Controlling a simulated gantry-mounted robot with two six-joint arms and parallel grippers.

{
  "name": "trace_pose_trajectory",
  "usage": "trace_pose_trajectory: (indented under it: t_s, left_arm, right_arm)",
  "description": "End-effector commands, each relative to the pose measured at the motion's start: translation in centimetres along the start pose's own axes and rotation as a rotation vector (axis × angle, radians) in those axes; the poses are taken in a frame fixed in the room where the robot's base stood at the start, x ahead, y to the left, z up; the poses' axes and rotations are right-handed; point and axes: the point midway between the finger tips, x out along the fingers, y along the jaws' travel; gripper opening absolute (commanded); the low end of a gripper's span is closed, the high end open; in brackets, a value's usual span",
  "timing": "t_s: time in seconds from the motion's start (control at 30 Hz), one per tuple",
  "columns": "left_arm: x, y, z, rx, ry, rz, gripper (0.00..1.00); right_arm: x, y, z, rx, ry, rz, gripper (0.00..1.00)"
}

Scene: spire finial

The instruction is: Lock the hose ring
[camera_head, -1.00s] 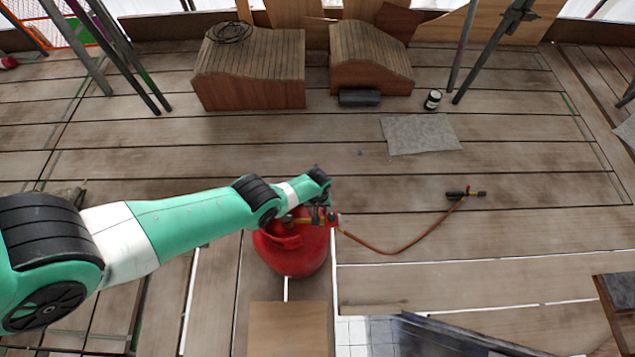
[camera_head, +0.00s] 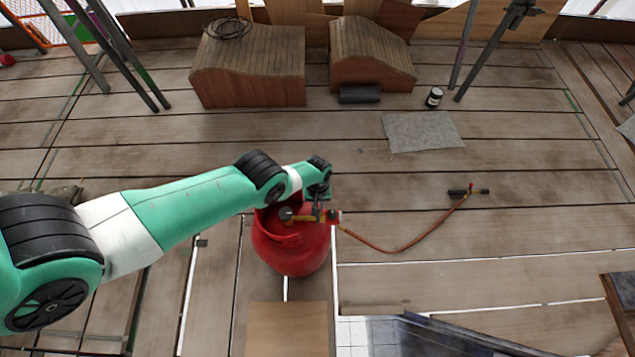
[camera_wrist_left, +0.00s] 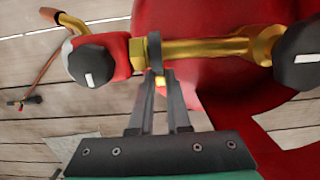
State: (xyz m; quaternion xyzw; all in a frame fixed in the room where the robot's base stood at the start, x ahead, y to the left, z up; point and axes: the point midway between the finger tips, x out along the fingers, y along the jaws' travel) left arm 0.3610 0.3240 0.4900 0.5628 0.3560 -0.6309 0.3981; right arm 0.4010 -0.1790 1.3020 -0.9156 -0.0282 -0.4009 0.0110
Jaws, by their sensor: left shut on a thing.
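The red gas cylinder (camera_head: 292,254) stands upright on the deck, with a brass valve fitting on top. In the left wrist view, the brass fitting (camera_wrist_left: 205,50) runs between two black knobs with white marks. A brass hex ring (camera_wrist_left: 140,52) sits at its left end, against the red regulator (camera_wrist_left: 114,52). My left gripper (camera_head: 318,214) is over the cylinder top. In the left wrist view, its fingertips (camera_wrist_left: 159,72) are close together at the right edge of the ring and shut on it; they partly hide the contact. My right gripper is not in view.
An orange hose (camera_head: 400,249) runs from the regulator across the deck to a black torch handle (camera_head: 468,192). A grey mat (camera_head: 422,132), a small dark jar (camera_head: 433,98) and two wooden blocks lie farther back.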

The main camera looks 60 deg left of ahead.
Motion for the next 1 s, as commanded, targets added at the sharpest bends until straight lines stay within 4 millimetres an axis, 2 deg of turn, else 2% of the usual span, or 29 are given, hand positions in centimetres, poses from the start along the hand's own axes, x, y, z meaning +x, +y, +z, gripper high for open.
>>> trace_pose_trajectory:
  t_s: [0.33, 0.37, 0.5, 0.83, 1.0]
  left_arm:
    - [0.0, -0.1, 0.0, 0.000, -0.010, 0.001, 0.00]
    - [0.0, -0.1, 0.0, 0.000, -0.010, 0.001, 0.20]
    - [0.0, -0.1, 0.0, 0.000, -0.010, 0.001, 0.45]
    - [-0.2, -0.1, 0.0, 0.000, -0.010, 0.001, 0.45]
    - [-1.9, -0.3, -0.1, -0.006, -0.010, 0.002, 0.45]
  right_arm:
    - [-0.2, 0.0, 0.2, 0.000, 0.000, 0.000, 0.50]
    - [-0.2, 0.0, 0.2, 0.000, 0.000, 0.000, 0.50]
    - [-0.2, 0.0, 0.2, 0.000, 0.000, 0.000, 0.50]
    - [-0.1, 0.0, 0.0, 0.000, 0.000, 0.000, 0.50]
    - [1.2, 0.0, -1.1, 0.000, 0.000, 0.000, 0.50]
